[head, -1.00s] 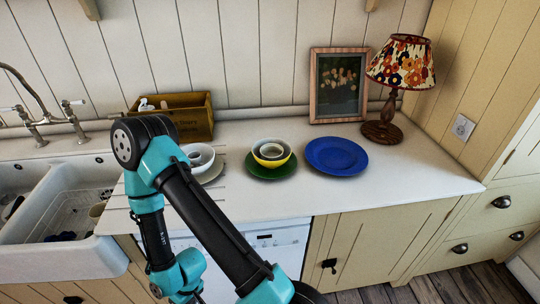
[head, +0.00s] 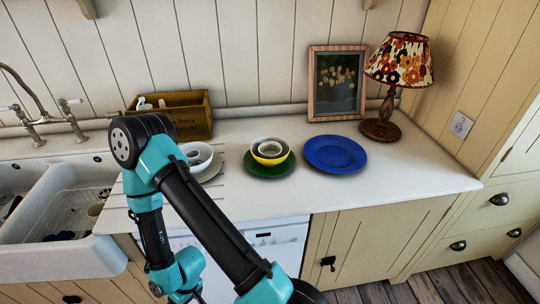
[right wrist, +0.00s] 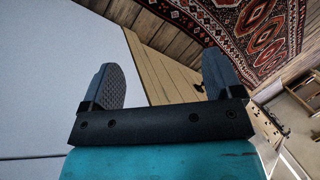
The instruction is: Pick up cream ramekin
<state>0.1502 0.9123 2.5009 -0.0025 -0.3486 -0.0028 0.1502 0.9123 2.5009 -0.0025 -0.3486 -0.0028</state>
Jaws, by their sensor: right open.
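A small cream-tan item (head: 96,209) sits in the sink at the left of the head view. It is partly hidden, and I cannot tell whether it is the cream ramekin. No other cream ramekin is clear in view. One teal and black arm of mine crosses the head view, its wrist low in front of the counter. My right gripper (right wrist: 158,78) shows in the right wrist view with its two fingers wide apart and nothing between them. My left gripper is not in view.
Stacked bowls (head: 270,157) stand on a green plate (head: 260,173). A blue plate (head: 335,154), lamp (head: 384,100), picture frame (head: 312,85) and wooden box (head: 192,123) stand nearby. White bowls (head: 197,153) are partly behind my arm. The right counter front is clear.

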